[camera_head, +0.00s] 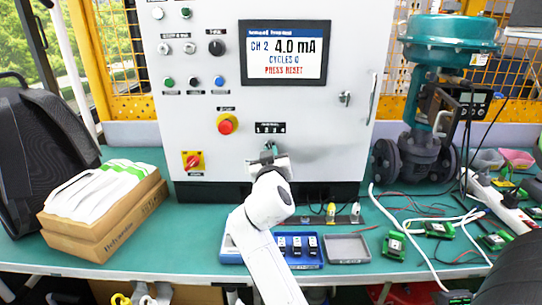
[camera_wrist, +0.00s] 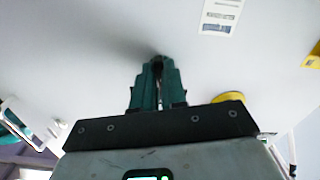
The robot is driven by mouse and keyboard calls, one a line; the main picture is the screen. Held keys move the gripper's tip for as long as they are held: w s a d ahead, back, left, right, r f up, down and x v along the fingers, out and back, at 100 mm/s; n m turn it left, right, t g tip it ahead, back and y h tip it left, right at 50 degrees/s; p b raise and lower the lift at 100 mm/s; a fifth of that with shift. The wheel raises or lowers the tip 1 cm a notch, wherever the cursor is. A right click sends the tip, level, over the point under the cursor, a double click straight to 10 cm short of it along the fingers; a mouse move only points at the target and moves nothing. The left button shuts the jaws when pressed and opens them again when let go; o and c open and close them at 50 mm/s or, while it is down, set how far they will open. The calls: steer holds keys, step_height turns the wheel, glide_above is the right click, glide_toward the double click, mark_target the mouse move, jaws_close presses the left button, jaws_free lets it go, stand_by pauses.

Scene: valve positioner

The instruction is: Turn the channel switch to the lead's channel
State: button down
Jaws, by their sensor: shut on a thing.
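My gripper (camera_head: 268,154) is at the lower front of the white control cabinet, just under a small dark label with several marks (camera_head: 270,127). In the wrist view its green fingers (camera_wrist: 158,78) are closed on a small dark thing (camera_wrist: 157,67) at the panel, which looks like the channel switch. The fingers hide most of it, so its pointing direction cannot be read. The cabinet's screen (camera_head: 285,52) reads CH 2, 4.0 mA, CYCLES 0, PRESS RESET. A yellow plug (camera_head: 331,212) with a cable stands in the row of sockets at the cabinet's foot.
A blue tray (camera_head: 311,264) and a grey tray (camera_head: 348,247) lie in front. A teal valve (camera_head: 435,110), loose cables and green boards fill the right.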

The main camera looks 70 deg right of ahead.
steer(key=c, duration=1.2)
jaws_free()
steer(key=shift+a, duration=0.15)
steer(key=b+v, duration=0.1)
steer(key=v, duration=0.9)
steer(key=shift+s+a+f, duration=0.1)
steer(key=shift+s+a, duration=0.05)
steer(key=shift+a, duration=0.1)
